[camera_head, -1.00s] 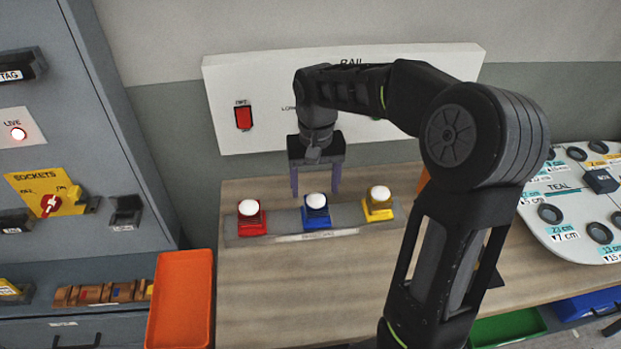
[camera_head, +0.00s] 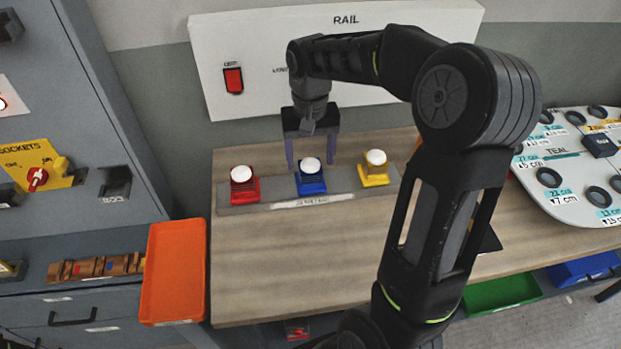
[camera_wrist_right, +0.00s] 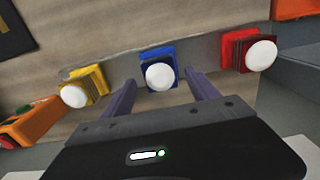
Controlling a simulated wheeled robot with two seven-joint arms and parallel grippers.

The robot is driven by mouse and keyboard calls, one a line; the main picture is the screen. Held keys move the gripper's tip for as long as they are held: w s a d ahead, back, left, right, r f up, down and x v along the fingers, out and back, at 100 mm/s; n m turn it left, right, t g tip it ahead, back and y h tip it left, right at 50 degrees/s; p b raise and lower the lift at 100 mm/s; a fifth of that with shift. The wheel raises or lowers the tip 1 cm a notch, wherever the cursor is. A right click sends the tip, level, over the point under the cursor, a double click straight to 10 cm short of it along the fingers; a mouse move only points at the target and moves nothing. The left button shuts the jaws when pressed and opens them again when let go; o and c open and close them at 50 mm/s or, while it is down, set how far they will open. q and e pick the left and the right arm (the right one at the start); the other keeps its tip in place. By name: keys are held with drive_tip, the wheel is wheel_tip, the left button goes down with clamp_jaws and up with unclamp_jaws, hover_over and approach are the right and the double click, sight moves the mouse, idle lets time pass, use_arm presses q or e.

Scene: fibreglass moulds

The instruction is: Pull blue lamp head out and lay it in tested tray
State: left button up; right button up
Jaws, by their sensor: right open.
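The blue lamp head (camera_head: 310,182), a blue square base with a white dome, sits upright on a grey strip (camera_head: 262,209) on the bench. It stands between a red lamp head (camera_head: 244,188) and a yellow one (camera_head: 375,172). My right gripper (camera_head: 311,163) is open and empty, pointing down just behind and above the blue lamp head. In the right wrist view, the blue lamp head (camera_wrist_right: 159,72) shows between the two fingertips, with no clear contact. No tray label reading "tested" is legible; an orange tray (camera_head: 161,316) lies at the bench's left end. My left gripper is not in view.
A white RAIL panel (camera_head: 250,40) with a red switch (camera_head: 233,80) stands behind the strip. A grey cabinet (camera_head: 110,140) stands left. A round-holed board (camera_head: 575,200) is at right, above green (camera_head: 500,293) and blue (camera_head: 585,268) bins. The bench front is clear.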

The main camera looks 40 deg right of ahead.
sight(310, 162)
wheel_tip(310, 162, down, 5)
drive_tip(key=b, duration=0.2)
drive_tip(key=shift+b, duration=0.35)
drive_tip(key=shift+c, duration=0.4)
idle(0.5)
clamp_jaws()
idle(0.6)
drive_tip(key=shift+r, duration=0.15)
drive_tip(key=shift+r+p, duration=2.4)
drive_tip(key=shift+r, duration=0.55)
